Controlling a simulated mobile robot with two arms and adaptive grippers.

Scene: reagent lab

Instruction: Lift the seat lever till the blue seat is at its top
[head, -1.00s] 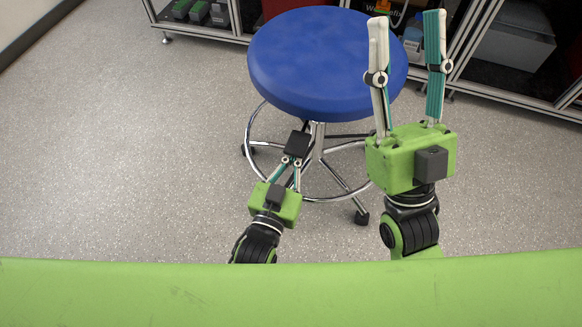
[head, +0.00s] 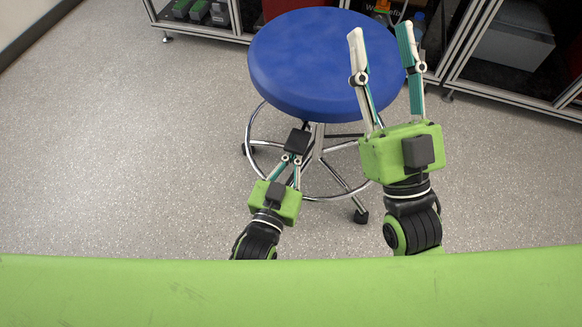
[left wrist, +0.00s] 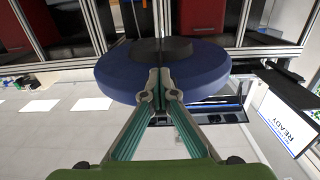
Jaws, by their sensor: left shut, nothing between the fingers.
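The blue seat (head: 308,62) is a round stool top on a chrome post in the head view; it also shows in the left wrist view (left wrist: 205,75). A black paddle (head: 297,141), which looks like the seat lever, sticks out below the seat's near edge. My left gripper (head: 292,157) is shut and empty, its fingertips at the paddle; whether they touch cannot be told. In the left wrist view a dark shape (left wrist: 150,50) lies just beyond the shut fingertips. My right gripper (head: 380,33) is open and empty, its fingers overlapping the seat's right side in the picture.
The stool's chrome foot ring (head: 252,130) and castors stand on bare grey floor. Dark framed cabinets (head: 512,40) line the back. A green surface (head: 290,290) crosses the front of the head view. The floor at left is clear.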

